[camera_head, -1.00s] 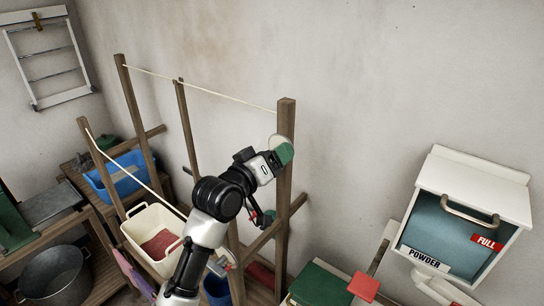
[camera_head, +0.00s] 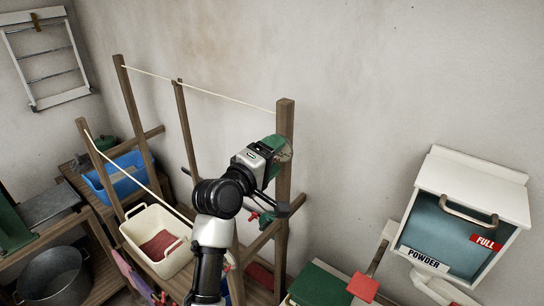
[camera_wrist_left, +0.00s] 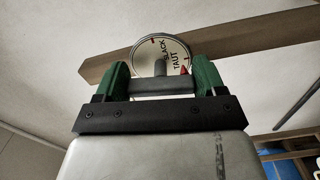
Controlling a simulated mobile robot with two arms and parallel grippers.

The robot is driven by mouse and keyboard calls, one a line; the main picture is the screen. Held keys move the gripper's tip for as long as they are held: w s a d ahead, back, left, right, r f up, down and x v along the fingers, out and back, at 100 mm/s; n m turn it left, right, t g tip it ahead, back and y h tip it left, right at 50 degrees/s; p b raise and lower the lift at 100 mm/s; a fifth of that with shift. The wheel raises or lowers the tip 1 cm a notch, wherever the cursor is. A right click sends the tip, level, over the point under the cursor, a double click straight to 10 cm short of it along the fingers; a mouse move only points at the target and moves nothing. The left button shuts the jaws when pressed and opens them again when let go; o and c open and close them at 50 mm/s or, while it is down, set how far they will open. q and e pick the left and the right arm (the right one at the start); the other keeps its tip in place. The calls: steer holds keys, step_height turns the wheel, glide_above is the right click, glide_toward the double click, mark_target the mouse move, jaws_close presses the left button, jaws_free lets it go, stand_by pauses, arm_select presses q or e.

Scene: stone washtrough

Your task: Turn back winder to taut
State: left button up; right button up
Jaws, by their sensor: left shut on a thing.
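The back winder is a round pale dial (camera_wrist_left: 147,52) marked SLACK and TAUT, with a grey bar (camera_wrist_left: 150,86) across its front. A red pointer (camera_wrist_left: 184,71) shows at the dial's lower right, by the word TAUT. My left gripper (camera_wrist_left: 162,80) is shut on the bar, with a green finger at each end of it. In the head view the left gripper (camera_head: 270,150) is at the upper part of the tall wooden post (camera_head: 285,118) and mostly hides the winder. The back line (camera_head: 200,88) runs to this post and looks straight. My right gripper is not in view.
A front line (camera_head: 130,175) slopes down behind my arm. A cream basin (camera_head: 135,240) and a blue tub (camera_head: 124,186) stand at left. A powder box (camera_head: 470,212) hangs on the right wall. A small red-and-dark fitting (camera_head: 258,217) sits below the gripper.

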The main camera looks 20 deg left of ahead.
arm_select(q)
steer(key=shift+f+n, duration=0.25)
steer(key=shift+n, duration=0.05)
steer(key=o, duration=0.9)
steer(key=shift+r, duration=0.2)
steer(key=shift+s, duration=0.1)
steer(key=b+v, duration=0.4)
steer(key=v, duration=0.6)
steer(key=shift+s+a, duration=0.1)
steer(key=shift+s, duration=0.25)
